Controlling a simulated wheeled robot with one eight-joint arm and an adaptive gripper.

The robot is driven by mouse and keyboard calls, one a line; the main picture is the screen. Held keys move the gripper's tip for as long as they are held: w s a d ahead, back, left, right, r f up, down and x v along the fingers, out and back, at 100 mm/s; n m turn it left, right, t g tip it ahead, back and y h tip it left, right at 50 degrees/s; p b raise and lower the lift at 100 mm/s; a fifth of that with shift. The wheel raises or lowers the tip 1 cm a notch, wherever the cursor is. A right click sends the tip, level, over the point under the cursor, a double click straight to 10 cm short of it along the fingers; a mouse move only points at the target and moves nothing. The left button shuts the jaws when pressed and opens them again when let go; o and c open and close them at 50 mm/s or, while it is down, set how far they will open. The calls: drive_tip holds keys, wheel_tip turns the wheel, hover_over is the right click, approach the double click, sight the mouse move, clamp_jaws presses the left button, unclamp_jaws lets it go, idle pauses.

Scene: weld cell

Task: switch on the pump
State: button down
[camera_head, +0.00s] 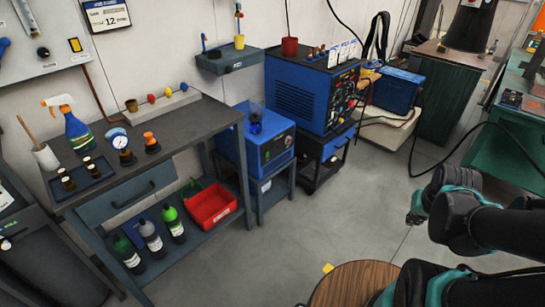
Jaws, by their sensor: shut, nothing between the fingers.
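A grey panel (38,58) on the wall at the upper left carries a rocker switch with an orange face (74,44), a gauge tube (27,18) and a blue knob (4,44). A blue box unit (258,140) with a red knob and small controls on its front stands on a low stand in the middle. Labels are too small to tell which of these is the pump or its switch. My gripper (416,214) is at the right, shut and empty, over the floor, well away from both.
A grey workbench (185,130) holds a spray bottle (72,125), a gauge (121,141) and a tray. A red bin (210,206) sits on its lower shelf. A blue welding machine (305,95) stands behind. A round wooden top (345,284) is in front. The middle floor is clear.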

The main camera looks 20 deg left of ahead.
drive_tip(key=w+a+m+y, duration=0.2)
drive_tip(key=w+a+m, duration=0.3)
drive_tip(key=w+a, duration=0.65)
drive_tip(key=w+a+m+y, duration=0.3)
drive_tip(key=w+a+m, duration=0.35)
drive_tip(key=w, duration=0.75)
drive_tip(key=w+a+f+m+y, duration=0.1)
drive_tip(key=w+a+f+m, duration=0.2)
drive_tip(key=a, duration=0.7)
drive_tip(key=w+a+f+m+y, duration=0.2)
drive_tip(key=w+a+f+m, duration=0.2)
drive_tip(key=a+f, duration=0.4)
drive_tip(key=w+a+f+m+y, duration=0.1)
drive_tip(key=w+a+f+m, duration=0.2)
drive_tip(key=a+f, duration=0.3)
drive_tip(key=a+m, duration=0.1)
drive_tip(key=a, duration=0.4)
drive_tip(key=shift+w+a+f+y, duration=0.15)
drive_tip(key=shift+a+f+y, duration=0.1)
drive_tip(key=shift+a+y, duration=0.05)
